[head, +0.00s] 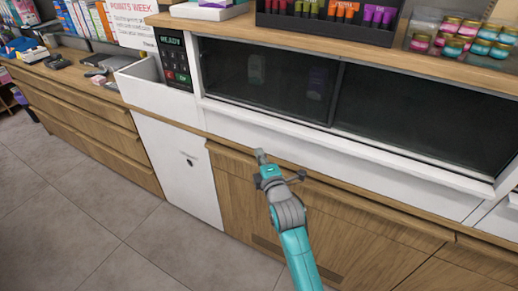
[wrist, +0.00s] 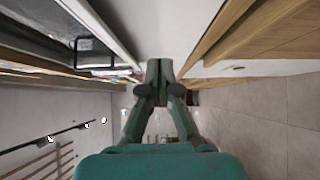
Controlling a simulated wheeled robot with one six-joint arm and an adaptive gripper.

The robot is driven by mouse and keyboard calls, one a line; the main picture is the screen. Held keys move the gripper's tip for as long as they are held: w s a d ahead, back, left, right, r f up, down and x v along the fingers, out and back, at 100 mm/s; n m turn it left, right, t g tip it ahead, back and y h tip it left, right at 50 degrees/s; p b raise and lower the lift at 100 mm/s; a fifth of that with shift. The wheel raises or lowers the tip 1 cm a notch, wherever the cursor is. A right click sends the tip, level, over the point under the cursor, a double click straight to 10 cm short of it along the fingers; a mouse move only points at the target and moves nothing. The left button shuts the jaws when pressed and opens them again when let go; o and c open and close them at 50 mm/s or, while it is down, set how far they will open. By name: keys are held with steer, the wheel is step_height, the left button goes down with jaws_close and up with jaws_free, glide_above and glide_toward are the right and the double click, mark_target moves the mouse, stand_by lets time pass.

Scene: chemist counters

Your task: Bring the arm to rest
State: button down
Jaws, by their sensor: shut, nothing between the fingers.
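My gripper (head: 261,157) is in front of the counter in the head view, near the top edge of the wooden cabinet front. In the wrist view, my gripper (wrist: 160,68) has its fingers together with nothing between them. My teal arm (head: 297,250) reaches up from the bottom of the head view. I cannot tell how far the fingertips are from the counter front.
A glass-fronted cabinet (head: 265,78) is set in the counter, with two blurred items behind the glass. A keypad panel (head: 174,60) reading READY stands left of it. Jars (head: 462,38) and a dark tray stand on top. Grey floor (head: 70,190) is clear at left.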

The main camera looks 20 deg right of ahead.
steer(key=s+f+m+g, duration=0.1)
steer(key=s+f+m, duration=0.25)
steer(key=s, duration=0.65)
steer(key=s+f+m, duration=0.2)
steer(key=s+f, duration=0.3)
steer(key=s, duration=0.6)
steer(key=s+f+m+g, duration=0.1)
steer(key=s+f+m, duration=0.25)
steer(key=s, duration=0.65)
steer(key=s+r+m, duration=0.2)
steer(key=s+m, duration=0.2)
steer(key=s, duration=0.8)
steer(key=s+r+m+g, duration=0.1)
steer(key=s+m, duration=0.4)
steer(key=s, duration=0.7)
steer(key=shift+s+r, duration=0.25)
steer(key=shift+r, duration=0.15)
